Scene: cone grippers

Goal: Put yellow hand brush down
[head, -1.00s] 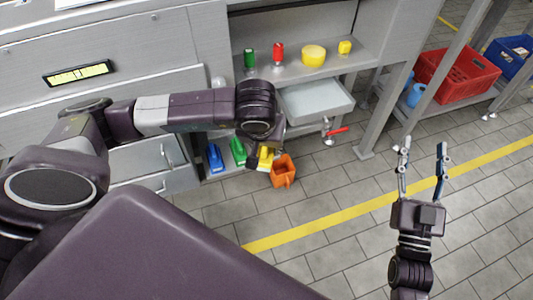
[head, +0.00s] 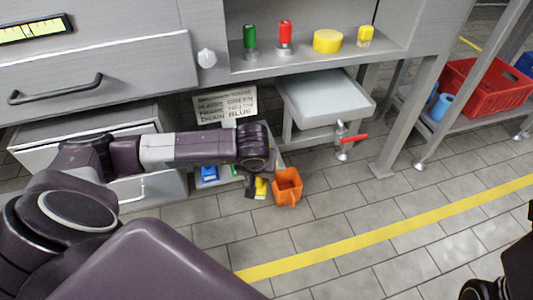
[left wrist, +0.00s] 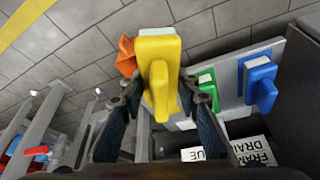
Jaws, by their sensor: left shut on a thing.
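The yellow hand brush (left wrist: 158,50) is between the fingers of my left gripper (left wrist: 160,88), which is shut on its handle. I cannot tell whether the yellow brush touches the shelf.
A lettered sign (head: 225,106) is behind the shelf. A grey basin (head: 325,98) with a red-handled tap (head: 352,139) is above right. Open floor (head: 330,220) lies in front.

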